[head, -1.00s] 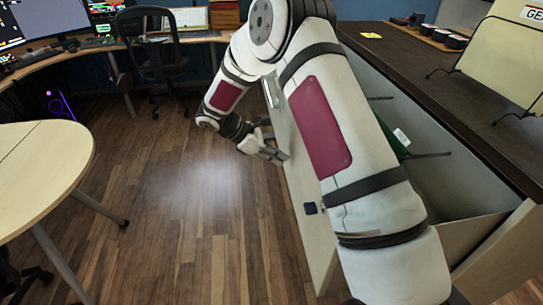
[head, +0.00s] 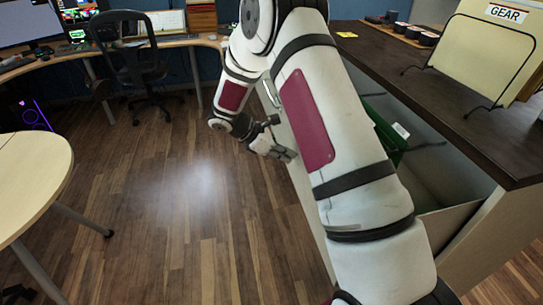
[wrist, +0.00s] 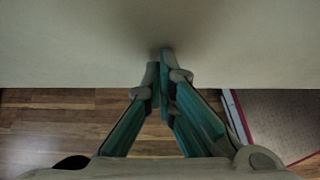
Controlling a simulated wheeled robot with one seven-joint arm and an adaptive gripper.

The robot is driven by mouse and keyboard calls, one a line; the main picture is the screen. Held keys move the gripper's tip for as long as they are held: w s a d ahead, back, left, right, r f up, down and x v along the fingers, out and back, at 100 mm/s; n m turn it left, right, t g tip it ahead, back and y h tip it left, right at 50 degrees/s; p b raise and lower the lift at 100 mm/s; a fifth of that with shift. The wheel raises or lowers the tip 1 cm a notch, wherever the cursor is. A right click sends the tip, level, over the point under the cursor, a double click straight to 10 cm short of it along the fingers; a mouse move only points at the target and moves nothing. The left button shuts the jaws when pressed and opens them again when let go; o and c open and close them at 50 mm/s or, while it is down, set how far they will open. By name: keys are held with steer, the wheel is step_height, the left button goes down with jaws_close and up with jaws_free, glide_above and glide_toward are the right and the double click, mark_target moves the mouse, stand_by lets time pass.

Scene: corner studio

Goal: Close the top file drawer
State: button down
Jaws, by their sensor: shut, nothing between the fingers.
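The top file drawer (head: 455,215) stands open below the dark countertop, with a green folder (head: 388,128) inside it. Its pale front panel (head: 304,188) faces left over the floor and is partly hidden by my arm. My gripper (head: 290,155) is shut and empty at the outer side of that panel. In the wrist view my closed fingertips (wrist: 160,54) overlap the pale panel (wrist: 80,45), touching it or very close. The drawer's handle is not clear to me.
The dark countertop (head: 465,120) holds a wire rack with a GEAR folder (head: 490,45). A round-ended pale table (head: 35,180) stands at the left. A black office chair (head: 135,60) is at the back. The wooden floor between is clear.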

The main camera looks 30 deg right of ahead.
steer(key=s+d, duration=0.4)
steer(key=d, duration=1)
steer(key=s+d, duration=0.4)
steer(key=d, duration=1.1)
steer(key=shift+s, duration=0.2)
steer(key=shift+s+d+r, duration=0.1)
steer(key=shift+d, duration=0.1)
steer(key=w+a+r, duration=0.3)
steer(key=a+r, duration=0.3)
steer(key=a, duration=0.5)
steer(key=shift+w+a+r, duration=0.25)
steer(key=shift+r, duration=0.05)
